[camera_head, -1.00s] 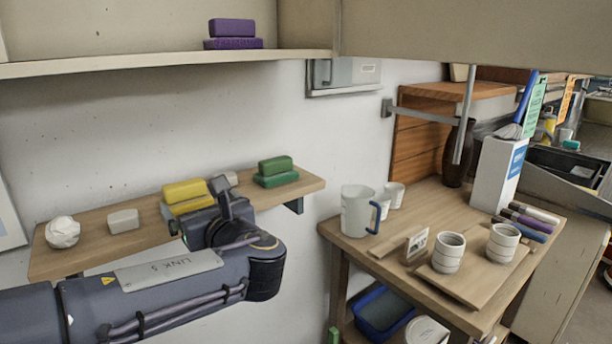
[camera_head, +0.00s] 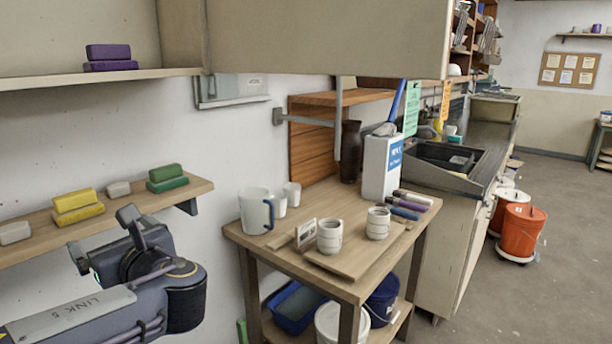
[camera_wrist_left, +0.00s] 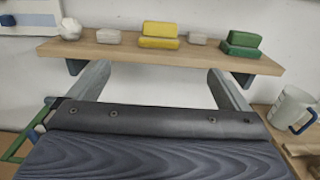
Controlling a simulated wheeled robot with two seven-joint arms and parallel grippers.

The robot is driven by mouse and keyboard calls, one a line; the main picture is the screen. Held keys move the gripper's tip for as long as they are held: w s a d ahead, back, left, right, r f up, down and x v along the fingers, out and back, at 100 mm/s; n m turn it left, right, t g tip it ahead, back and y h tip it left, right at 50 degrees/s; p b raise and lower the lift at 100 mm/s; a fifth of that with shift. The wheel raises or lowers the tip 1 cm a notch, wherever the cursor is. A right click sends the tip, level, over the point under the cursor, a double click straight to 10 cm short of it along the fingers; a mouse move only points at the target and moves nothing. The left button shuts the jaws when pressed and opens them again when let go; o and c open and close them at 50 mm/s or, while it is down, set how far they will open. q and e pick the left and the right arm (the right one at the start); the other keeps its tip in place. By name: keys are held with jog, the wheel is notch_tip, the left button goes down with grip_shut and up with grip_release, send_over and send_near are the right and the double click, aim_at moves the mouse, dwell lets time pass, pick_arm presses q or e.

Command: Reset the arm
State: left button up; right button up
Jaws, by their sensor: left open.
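My left arm comes in from the lower left in the head view, with its dark wrist and left gripper (camera_head: 104,238) in front of the wall shelf (camera_head: 202,187). In the left wrist view the left gripper (camera_wrist_left: 156,76) has its two grey fingers wide apart, with nothing between them. The fingers point toward the wall just below the shelf's front edge. My right gripper is in neither view.
Yellow sponges (camera_head: 77,207) and green sponges (camera_head: 167,179) lie on the shelf. A wooden table (camera_head: 335,290) holds a white mug (camera_head: 256,210), cups and markers. The floor at right is open.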

pick_arm(q)
jog(key=s+a+f+n+g+h+p, duration=0.1)
jog(key=s+a+f+n+g+h, duration=0.2)
jog(key=s+f+n+g+h, duration=0.8)
jog(key=s+d+f+n+t+h, duration=0.2)
jog(key=s+d+f+n+h, duration=0.1)
jog(key=s+d+f+n, duration=0.2)
jog(key=s+d+f+n+t+h+p, duration=0.1)
jog(key=s+d+f+n+t+h, duration=0.2)
jog(key=n, duration=0.8)
jog(key=s+d+f, duration=0.2)
jog(key=s+d, duration=0.2)
jog(key=d, duration=0.1)
jog(key=shift+s+d+h, duration=0.15)
jog(key=shift+d+h, duration=0.2)
jog(key=shift+h, duration=0.05)
